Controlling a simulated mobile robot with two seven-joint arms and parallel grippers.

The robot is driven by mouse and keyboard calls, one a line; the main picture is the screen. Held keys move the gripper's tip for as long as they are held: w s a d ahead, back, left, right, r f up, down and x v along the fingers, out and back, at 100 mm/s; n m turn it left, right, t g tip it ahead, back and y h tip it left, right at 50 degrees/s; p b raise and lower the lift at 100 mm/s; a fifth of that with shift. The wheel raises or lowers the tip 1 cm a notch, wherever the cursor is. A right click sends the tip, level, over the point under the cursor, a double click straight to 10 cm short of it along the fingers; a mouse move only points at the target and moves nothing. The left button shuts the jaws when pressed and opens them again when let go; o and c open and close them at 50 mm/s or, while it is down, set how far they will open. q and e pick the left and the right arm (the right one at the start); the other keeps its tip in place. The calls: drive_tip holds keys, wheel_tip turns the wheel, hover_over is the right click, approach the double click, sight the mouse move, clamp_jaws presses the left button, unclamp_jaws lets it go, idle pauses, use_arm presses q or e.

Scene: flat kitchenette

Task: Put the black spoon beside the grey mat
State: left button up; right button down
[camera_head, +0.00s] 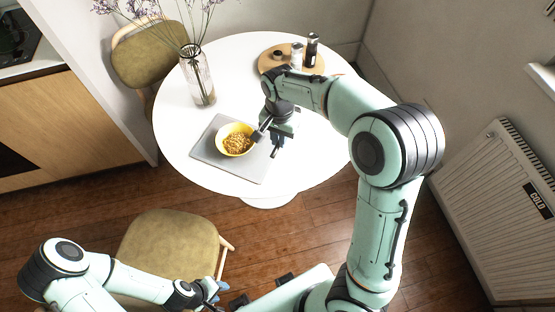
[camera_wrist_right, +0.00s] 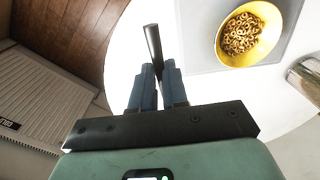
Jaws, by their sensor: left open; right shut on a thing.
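The grey mat (camera_head: 207,154) lies on the white round table, with a yellow bowl of ring cereal (camera_head: 222,141) on it. My right gripper (camera_head: 276,148) is over the table just right of the mat. In the right wrist view its fingers (camera_wrist_right: 157,88) are shut on the black spoon (camera_wrist_right: 152,45), which sticks out beyond the fingertips. There the spoon is over white table surface, left of the mat (camera_wrist_right: 190,38). Whether it touches the table I cannot tell. My left gripper (camera_head: 219,291) is open and empty, low at the bottom, away from the table.
A glass vase with flowers (camera_head: 200,82) stands at the table's left. A round wooden board (camera_head: 273,67) with small bottles is at the back. Chairs (camera_head: 168,240) stand in front and at the back left. A radiator (camera_head: 490,200) is on the right. The table's front right edge is close to my right gripper.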

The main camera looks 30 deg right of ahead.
drive_tip(key=b, duration=0.1)
hover_over(279, 175)
wheel_tip(279, 175, down, 13)
drive_tip(key=shift+d+f, duration=0.1)
drive_tip(key=shift+f+b, duration=0.4)
drive_tip(key=shift+f, duration=2.3)
use_arm(q)
drive_tip(key=s+f, duration=0.2)
drive_tip(key=shift+f, duration=0.3)
use_arm(e)
drive_tip(key=c, duration=1.6)
unclamp_jaws()
drive_tip(key=shift+f, duration=0.15)
drive_tip(key=o, duration=0.5)
drive_tip(key=shift+c, duration=0.2)
use_arm(q)
drive_tip(key=shift+f, duration=0.1)
